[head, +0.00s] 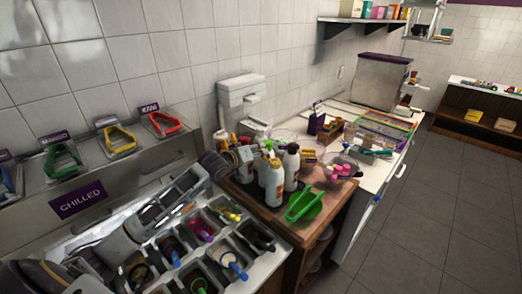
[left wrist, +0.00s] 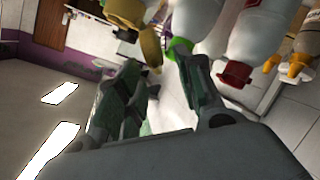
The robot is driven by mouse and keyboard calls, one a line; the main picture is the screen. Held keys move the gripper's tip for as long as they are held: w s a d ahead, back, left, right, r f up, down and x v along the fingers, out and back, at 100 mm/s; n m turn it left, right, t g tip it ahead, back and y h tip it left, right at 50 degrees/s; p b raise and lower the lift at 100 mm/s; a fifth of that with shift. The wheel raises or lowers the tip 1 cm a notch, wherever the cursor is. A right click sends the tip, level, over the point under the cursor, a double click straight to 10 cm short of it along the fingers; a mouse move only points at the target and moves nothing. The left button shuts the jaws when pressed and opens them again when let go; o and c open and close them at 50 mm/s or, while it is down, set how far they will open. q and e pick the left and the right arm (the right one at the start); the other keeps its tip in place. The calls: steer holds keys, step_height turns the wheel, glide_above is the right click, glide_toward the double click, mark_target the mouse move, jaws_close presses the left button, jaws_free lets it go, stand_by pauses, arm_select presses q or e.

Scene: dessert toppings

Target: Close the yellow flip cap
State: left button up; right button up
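My left gripper (head: 224,161) reaches in from the lower left, beside the bottle cluster on the wooden cart. In the left wrist view, its two dark fingers (left wrist: 160,95) stand apart with no object seen between them. That view shows the bottles upside down along the top. A yellow cap (left wrist: 150,46) is just above the gap between the fingers. At the right, a bottle (left wrist: 305,42) has an orange-yellow flip cap (left wrist: 297,71) that looks open. I cannot tell which yellow cap the task means.
Close by are a bottle with a green cap (left wrist: 180,48) and one with a red cap (left wrist: 235,73). A green scoop (head: 303,205) lies at the cart's front. Chilled topping bins (head: 200,240) are at the lower left. The floor (head: 440,200) at right is clear.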

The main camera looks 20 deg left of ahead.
arm_select(q)
steer(key=shift+x, duration=1.4)
steer(key=shift+c, duration=0.4)
jaws_close()
